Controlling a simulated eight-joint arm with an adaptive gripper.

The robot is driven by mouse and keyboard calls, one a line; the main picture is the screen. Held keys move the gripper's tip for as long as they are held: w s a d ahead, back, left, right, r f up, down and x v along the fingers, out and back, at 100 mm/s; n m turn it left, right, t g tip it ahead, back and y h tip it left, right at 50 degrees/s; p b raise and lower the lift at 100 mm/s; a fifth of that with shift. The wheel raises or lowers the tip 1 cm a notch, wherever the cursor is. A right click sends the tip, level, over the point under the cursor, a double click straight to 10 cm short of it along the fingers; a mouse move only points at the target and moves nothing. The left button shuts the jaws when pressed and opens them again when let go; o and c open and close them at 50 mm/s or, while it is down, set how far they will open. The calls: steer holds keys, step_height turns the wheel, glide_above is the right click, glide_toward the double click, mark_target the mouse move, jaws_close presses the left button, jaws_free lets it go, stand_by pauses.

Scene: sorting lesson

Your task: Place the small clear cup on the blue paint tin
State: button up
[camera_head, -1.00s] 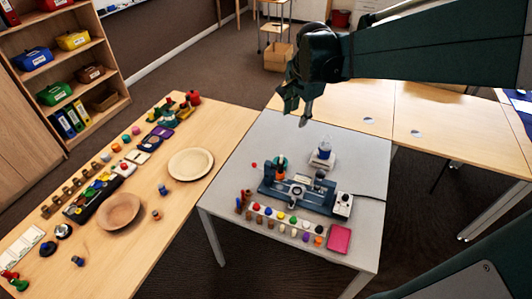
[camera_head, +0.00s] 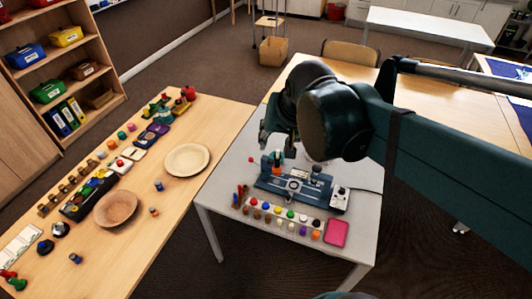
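My gripper (camera_head: 270,140) hangs over the left part of the grey table, just above and behind the blue apparatus. Its fingers are dark and partly covered by my wrist, so I cannot tell how far apart they are or whether they hold anything. I cannot see the small clear cup; my arm covers the back right of the grey table, where a clear vessel with blue on a white base showed earlier. I cannot make out a sure blue paint tin. A small blue cylinder (camera_head: 159,186) stands on the wooden table near the pale plate.
The blue apparatus (camera_head: 293,187) stands on the grey table (camera_head: 222,205), with a row of small coloured pieces and a pink tray (camera_head: 335,233) in front. The wooden table (camera_head: 175,225) at left holds a pale plate (camera_head: 187,160), a brown bowl (camera_head: 116,208) and several small objects.

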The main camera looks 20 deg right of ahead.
steer(key=s+a+f+n+t, duration=0.1)
steer(key=s+a+f+n, duration=0.1)
steer(key=s+a+n, duration=0.2)
steer(key=shift+s+n+y, duration=0.3)
steer(key=shift+s+n, duration=0.4)
steer(key=shift+s, duration=0.5)
